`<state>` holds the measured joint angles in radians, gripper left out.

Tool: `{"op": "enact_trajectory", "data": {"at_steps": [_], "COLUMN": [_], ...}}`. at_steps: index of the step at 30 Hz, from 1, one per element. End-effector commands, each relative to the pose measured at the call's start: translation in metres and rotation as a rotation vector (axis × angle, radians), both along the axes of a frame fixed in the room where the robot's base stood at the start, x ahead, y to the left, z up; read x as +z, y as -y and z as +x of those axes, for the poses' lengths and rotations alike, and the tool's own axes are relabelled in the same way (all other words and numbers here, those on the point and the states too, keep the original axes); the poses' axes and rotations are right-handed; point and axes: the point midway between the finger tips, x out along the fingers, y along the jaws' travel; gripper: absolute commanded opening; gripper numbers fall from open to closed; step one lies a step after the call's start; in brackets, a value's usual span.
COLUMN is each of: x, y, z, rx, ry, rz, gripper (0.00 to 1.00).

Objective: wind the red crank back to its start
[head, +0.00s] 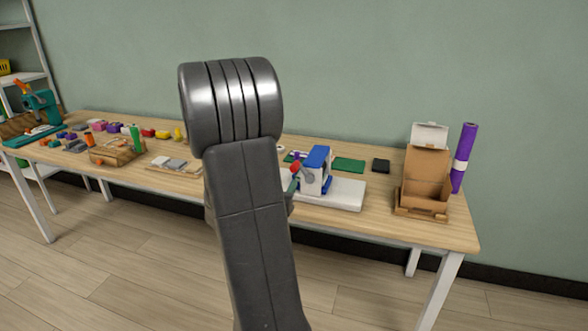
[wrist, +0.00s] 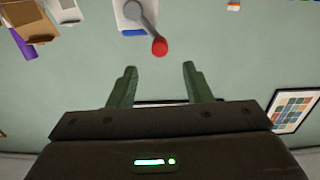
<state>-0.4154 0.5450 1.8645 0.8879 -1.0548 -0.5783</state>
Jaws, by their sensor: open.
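The red crank's round knob (head: 294,169) shows just right of my arm in the head view, on a grey lever (head: 306,175). The lever is on a blue and white device (head: 316,168) on a white base (head: 342,194) on the table. In the wrist view the red knob (wrist: 160,47) is at the end of the grey lever (wrist: 142,20), near the top middle. My gripper (wrist: 159,68) is open and empty, its two fingers pointing toward the knob. The knob appears beyond the fingertips, in line with the gap. My gripper is hidden behind my arm in the head view.
An open cardboard box (head: 427,178) and a purple roll (head: 464,158) stand at the table's right end. A green mat (head: 348,165) and a black block (head: 381,166) lie behind the device. Several small coloured items and a wooden crate (head: 117,153) occupy the left side.

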Motion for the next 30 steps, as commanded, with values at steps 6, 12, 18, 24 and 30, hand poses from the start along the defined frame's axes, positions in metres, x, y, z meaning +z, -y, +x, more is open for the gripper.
{"op": "enact_trajectory", "data": {"at_steps": [6,12,18,24,30], "x": [0.000,0.001,0.000,0.000,0.000], "y": [0.017,0.026,0.031,0.031,0.031], "z": [0.046,0.076,0.088,0.090,0.089], "rx": [-0.004,-0.002,-0.001,0.000,0.000], "ry": [0.001,0.001,0.001,0.001,0.001], "rz": [0.002,0.003,0.002,0.002,0.002], "gripper": [0.45,0.45,0.45,0.45,0.21]}}
